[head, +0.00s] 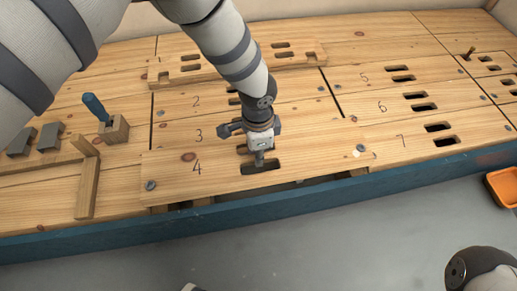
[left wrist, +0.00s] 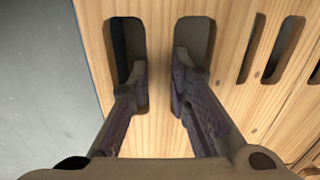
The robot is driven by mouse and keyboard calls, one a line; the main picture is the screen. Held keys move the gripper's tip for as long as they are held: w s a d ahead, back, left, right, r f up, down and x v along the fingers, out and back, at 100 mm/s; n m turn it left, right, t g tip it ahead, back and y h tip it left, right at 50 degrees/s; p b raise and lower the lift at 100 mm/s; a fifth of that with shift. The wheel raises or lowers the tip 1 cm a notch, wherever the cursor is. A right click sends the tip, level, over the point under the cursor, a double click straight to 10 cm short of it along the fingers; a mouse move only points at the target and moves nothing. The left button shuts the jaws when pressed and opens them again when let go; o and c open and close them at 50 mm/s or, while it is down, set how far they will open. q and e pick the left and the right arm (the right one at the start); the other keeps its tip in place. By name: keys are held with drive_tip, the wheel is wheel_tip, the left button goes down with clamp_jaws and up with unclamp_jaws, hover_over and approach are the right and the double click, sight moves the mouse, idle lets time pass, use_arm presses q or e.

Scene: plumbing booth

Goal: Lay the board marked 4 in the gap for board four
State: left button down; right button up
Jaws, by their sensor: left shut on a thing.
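The board marked 4 (head: 310,167) is a long pale plank with a hand-hold of two slots, at the front of the deck. My left gripper (head: 261,160) is shut on the bar between its slots. In the left wrist view my left gripper (left wrist: 160,85) has one finger in each slot, with the board's bar (left wrist: 159,125) between them. The board lies slightly askew, its right end near the board marked 7 (head: 410,150). Dark parts of the gap for board four (head: 290,187) show along its front edge; the rest is hidden under it. My right gripper is out of view.
The board marked 3 (head: 175,136) lies behind. A loose notched board (head: 225,68) lies farther back. At left are a blue-handled tool in a wooden block (head: 115,130), grey blocks (head: 48,138) and a wooden angle piece (head: 87,185). A blue beam (head: 250,212) edges the deck.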

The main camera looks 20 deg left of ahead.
use_arm(q)
drive_tip(key=shift+f+b, duration=0.75)
drive_tip(key=shift+f, duration=0.65)
drive_tip(key=shift+r, duration=0.1)
drive_tip(key=shift+p, duration=0.35)
drive_tip(key=shift+f, duration=0.2)
drive_tip(key=shift+f+b, duration=0.8)
drive_tip(key=shift+f, duration=0.7)
drive_tip(key=shift+f, duration=0.15)
drive_tip(key=c, duration=1.4)
unclamp_jaws()
